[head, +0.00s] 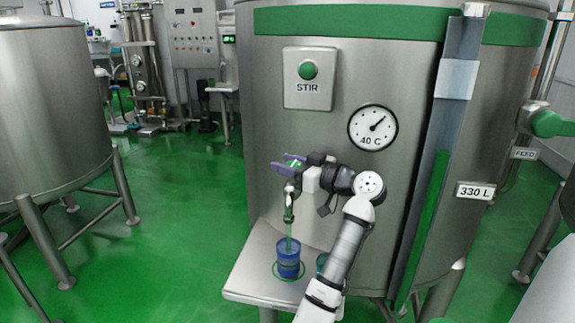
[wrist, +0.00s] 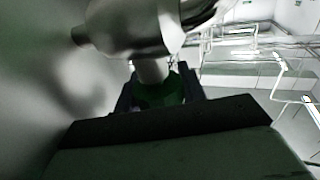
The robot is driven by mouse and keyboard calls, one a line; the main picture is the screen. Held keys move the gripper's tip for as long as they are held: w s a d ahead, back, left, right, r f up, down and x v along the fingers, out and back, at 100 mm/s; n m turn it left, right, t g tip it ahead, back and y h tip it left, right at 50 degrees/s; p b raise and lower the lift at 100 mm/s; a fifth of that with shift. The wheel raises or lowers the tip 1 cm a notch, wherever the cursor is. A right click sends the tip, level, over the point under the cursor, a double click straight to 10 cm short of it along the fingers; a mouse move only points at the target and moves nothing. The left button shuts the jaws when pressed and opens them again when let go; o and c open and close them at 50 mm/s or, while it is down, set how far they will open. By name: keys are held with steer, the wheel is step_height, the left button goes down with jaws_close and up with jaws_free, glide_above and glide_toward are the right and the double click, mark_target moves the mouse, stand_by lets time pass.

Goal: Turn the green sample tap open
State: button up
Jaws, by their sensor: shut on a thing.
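The green sample tap handle (head: 294,164) is on the front of the big steel tank, and it also shows in the wrist view (wrist: 160,94). My gripper (head: 291,166) is shut on this handle, with a finger on each side of it. The metal tap body (wrist: 140,28) fills the top of the wrist view. Its spout (head: 289,213) points down. A thin pale green streak runs from the spout to a blue cup (head: 288,262) standing upright below. My fingers hide part of the handle.
The cup stands on a steel shelf (head: 245,282) on the tank front. A second small blue-green item (head: 321,261) is partly hidden behind my arm. A STIR button (head: 308,70) and a dial gauge (head: 373,127) are above. A vertical sight strip (head: 430,190) is to the right.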

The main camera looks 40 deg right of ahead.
steer(key=o, duration=1)
steer(key=shift+c, duration=0.2)
steer(key=shift+s, duration=0.1)
steer(key=b+v, duration=0.3)
steer(key=v, duration=1)
steer(key=shift+s+d, duration=0.15)
steer(key=shift+s, duration=0.15)
